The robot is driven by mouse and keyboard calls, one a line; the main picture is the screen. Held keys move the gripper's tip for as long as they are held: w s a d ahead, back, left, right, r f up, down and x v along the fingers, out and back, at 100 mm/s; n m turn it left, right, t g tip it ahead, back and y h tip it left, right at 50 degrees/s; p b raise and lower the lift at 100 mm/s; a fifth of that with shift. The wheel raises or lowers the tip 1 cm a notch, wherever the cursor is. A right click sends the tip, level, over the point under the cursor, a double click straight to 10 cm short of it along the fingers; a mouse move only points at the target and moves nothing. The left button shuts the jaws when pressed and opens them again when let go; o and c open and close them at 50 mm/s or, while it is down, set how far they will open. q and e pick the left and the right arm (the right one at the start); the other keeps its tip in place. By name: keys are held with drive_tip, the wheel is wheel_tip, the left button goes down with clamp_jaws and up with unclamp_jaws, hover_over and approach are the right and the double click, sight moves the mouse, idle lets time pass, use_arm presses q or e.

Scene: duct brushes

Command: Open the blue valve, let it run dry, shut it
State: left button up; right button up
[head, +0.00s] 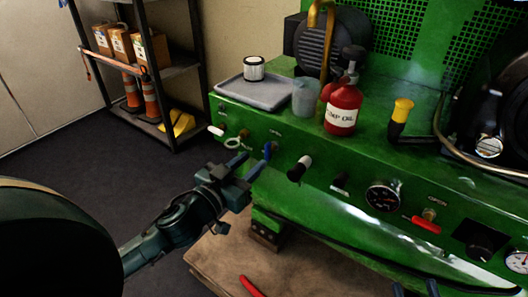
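The blue valve (267,150) is a small blue lever on the front of the green machine, below its left top edge. My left gripper (249,163) is just left of and below the blue lever. Its two fingers are apart with nothing visible between them, and it looks clear of the lever. Only the two fingertips of my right gripper (415,289) show at the bottom edge, apart, with nothing seen between them. Whether any liquid runs from the valve cannot be seen.
A grey tray (258,94) and a red pump oil bottle (343,110) stand on top. A shelf (178,65) stands behind left.

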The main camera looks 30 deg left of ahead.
sight(266, 150)
use_arm(q)
drive_tip(key=shift+w+d, duration=0.2)
drive_tip(key=shift+w, duration=1.3)
drive_tip(key=shift+w+d, duration=0.2)
drive_tip(key=shift+w, duration=1.25)
clamp_jaws()
